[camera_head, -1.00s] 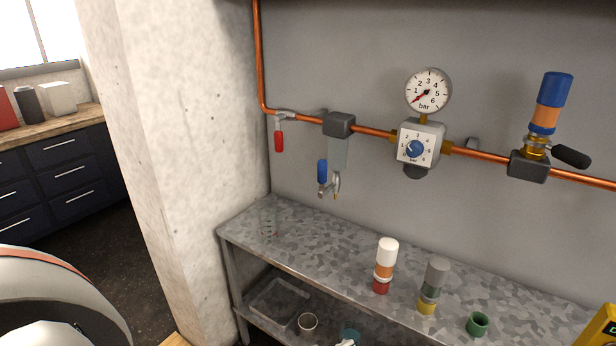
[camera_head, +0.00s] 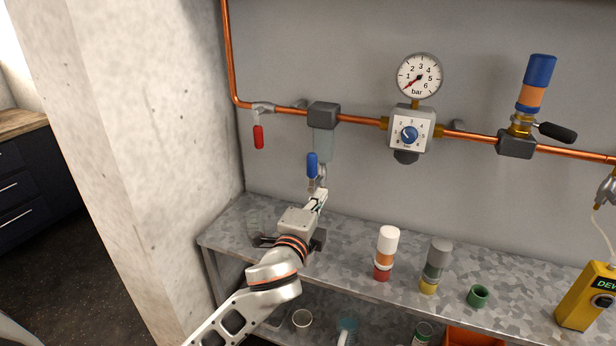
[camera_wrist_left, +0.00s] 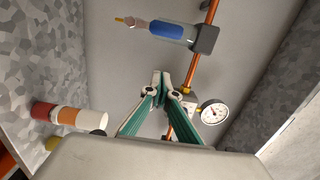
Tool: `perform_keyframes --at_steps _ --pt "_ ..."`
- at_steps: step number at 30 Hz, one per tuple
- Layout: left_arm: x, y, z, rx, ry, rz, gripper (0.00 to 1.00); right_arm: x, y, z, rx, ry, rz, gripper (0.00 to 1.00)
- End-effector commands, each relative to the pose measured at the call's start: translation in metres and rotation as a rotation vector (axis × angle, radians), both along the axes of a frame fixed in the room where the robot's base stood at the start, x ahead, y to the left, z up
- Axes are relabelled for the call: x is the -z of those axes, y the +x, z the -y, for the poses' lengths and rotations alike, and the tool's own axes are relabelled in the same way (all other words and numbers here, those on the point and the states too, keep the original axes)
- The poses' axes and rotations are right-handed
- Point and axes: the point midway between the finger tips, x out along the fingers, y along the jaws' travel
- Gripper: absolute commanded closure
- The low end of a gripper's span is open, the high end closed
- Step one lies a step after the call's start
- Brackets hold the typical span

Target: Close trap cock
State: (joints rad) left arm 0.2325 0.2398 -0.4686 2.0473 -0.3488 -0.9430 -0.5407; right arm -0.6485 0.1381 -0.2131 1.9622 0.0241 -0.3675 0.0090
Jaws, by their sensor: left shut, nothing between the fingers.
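The trap cock hangs under the water trap (camera_head: 323,144) on the copper pipe. Its blue lever (camera_head: 312,165) stands upright in front of the clear bowl. In the left wrist view the blue lever (camera_wrist_left: 166,29) shows in front of the bowl, above the fingers, with a brass spout at its left. My left gripper (camera_head: 322,194) is shut and empty, its tips close below the lever and overlapping the cock body in the head view. I cannot tell whether they touch it. The wrist view shows the fingertips (camera_wrist_left: 161,77) together, apart from the lever. My right gripper is out of view.
A red lever (camera_head: 258,137) hangs from the pipe at left. A regulator (camera_head: 410,133) and gauge (camera_head: 418,76) are at right.

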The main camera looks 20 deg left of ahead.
Motion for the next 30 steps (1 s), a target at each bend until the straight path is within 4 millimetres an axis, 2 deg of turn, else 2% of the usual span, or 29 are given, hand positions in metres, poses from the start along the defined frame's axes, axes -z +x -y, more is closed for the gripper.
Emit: perform_keyframes --at_steps 5,18,24,30 --pt "-0.001 0.017 0.000 -0.001 0.003 0.003 1.00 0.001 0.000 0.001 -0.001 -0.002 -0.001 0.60" --pt "0.000 0.100 -0.002 -0.001 0.002 0.000 1.00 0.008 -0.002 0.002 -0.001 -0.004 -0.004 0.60" --pt "-0.001 0.106 -0.029 -0.001 0.003 0.001 1.00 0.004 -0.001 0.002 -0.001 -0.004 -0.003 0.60" --pt "0.000 0.108 -0.040 -0.001 0.001 0.000 1.00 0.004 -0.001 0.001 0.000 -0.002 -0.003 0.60"
